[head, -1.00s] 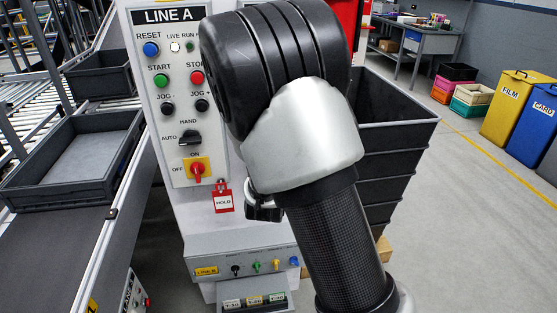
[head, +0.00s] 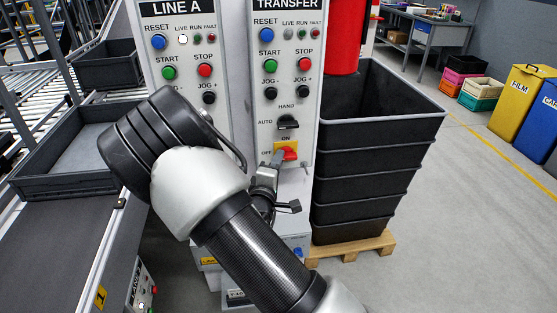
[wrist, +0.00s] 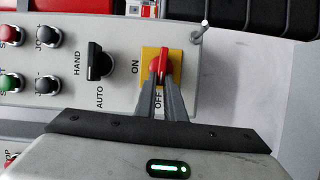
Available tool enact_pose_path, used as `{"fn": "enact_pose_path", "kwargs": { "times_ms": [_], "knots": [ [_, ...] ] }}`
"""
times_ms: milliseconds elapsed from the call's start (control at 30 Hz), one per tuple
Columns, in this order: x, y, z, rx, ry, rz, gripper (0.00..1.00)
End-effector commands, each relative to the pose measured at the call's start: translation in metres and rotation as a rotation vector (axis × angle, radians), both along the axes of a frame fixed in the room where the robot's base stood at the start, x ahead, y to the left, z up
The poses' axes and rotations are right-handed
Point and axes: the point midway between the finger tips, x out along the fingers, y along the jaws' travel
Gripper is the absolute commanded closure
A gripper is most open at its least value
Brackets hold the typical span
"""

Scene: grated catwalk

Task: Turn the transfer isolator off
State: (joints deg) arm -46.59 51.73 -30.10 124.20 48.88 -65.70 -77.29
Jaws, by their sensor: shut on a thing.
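The transfer isolator is a red rotary handle (head: 290,153) on a yellow plate low on the TRANSFER panel (head: 285,15). In the wrist view the red handle (wrist: 161,62) lies across the panel, its lower end toward OFF and not toward ON. My gripper (wrist: 160,86) has its two grey fingers on either side of that lower end, shut on the handle. In the head view my gripper (head: 280,158) reaches the plate from the lower left, and partly hides the handle. The TRANSFER LIVE lamp (head: 288,34) looks dull grey.
The LINE A panel (head: 180,8) stands to the left, its LIVE lamp bright white. A black HAND/AUTO selector (head: 287,122) sits just above the isolator. Stacked black bins (head: 370,175) on a pallet stand close on the right.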

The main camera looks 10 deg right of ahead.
Motion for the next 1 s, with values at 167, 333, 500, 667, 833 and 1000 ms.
{"fn": "enact_pose_path", "kwargs": {
  "times_ms": [167, 333, 500, 667, 833, 1000],
  "knots": [
    [0.0014, 0.0012, 0.0001, -0.056, -0.005, 0.003, 1.00],
    [0.0015, 0.0007, -0.0002, -0.080, -0.005, 0.002, 1.00],
    [0.0016, 0.0004, 0.0000, -0.084, -0.005, 0.002, 1.00],
    [0.0017, 0.0004, 0.0001, -0.083, -0.006, 0.002, 1.00],
    [0.0015, 0.0002, -0.0001, -0.082, -0.005, 0.002, 0.74],
    [0.0009, 0.0001, -0.0011, -0.081, -0.003, 0.001, 0.72]
  ]
}}
